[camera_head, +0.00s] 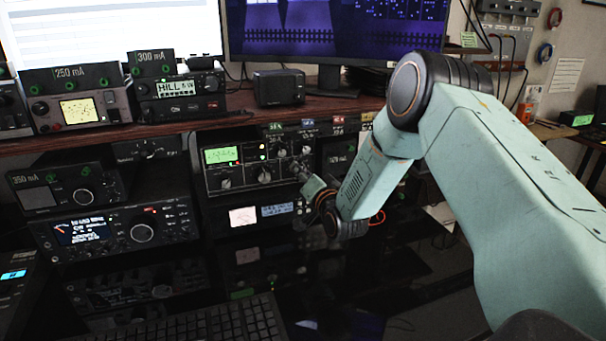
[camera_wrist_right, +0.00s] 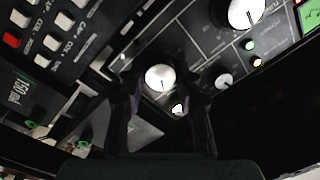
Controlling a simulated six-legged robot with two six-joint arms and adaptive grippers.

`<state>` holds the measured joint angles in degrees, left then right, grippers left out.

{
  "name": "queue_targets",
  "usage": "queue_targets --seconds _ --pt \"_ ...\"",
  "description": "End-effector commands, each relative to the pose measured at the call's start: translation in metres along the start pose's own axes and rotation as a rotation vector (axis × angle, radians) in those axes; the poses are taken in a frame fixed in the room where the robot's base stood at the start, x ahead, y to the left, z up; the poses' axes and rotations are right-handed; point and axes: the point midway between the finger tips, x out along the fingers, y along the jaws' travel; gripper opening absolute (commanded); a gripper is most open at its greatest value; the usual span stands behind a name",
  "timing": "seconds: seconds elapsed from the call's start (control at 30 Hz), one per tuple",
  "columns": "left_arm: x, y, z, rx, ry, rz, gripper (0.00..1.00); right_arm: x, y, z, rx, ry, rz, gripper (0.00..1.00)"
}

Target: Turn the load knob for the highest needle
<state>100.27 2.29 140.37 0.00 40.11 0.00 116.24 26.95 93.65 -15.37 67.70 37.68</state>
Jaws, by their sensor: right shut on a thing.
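The tuner (camera_head: 212,178) is a dark panel below the desk shelf, with a lit green meter (camera_head: 222,155) at its left. The meter's needle is too small to read. Several pale knobs sit to the right of the meter. My right gripper (camera_head: 308,180) reaches the right part of this panel, partly hidden by my arm. In the right wrist view its two dark fingers (camera_wrist_right: 160,88) stand on either side of a round silver knob (camera_wrist_right: 160,77) and are shut on it. The knob's label cannot be read. My left gripper is not in view.
A larger silver knob (camera_wrist_right: 245,13) and a small knob (camera_wrist_right: 224,81) lie beside the gripped knob. White buttons and a red one (camera_wrist_right: 11,40) are at the left. Radios (camera_head: 115,230) stand left of the tuner. A keyboard (camera_head: 200,325) lies in front.

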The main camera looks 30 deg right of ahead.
Motion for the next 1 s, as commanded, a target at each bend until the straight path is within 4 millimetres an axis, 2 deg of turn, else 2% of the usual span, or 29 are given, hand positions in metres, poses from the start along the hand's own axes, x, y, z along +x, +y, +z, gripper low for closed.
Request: queue_targets --seconds 0.03,0.17,0.53,1.0 --pt "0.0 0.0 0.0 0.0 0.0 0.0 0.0 0.0 0.0 0.0 0.0 0.0 0.0 0.13" --pt "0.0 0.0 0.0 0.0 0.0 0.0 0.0 0.0 0.0 0.0 0.0 0.0 0.0 0.02" --pt "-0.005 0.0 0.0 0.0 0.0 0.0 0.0 0.0 -0.001 -0.001 -0.069 -0.003 0.003 0.02" --pt "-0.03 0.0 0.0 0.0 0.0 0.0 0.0 0.0 -0.002 -0.002 -0.462 -0.022 0.019 0.02"
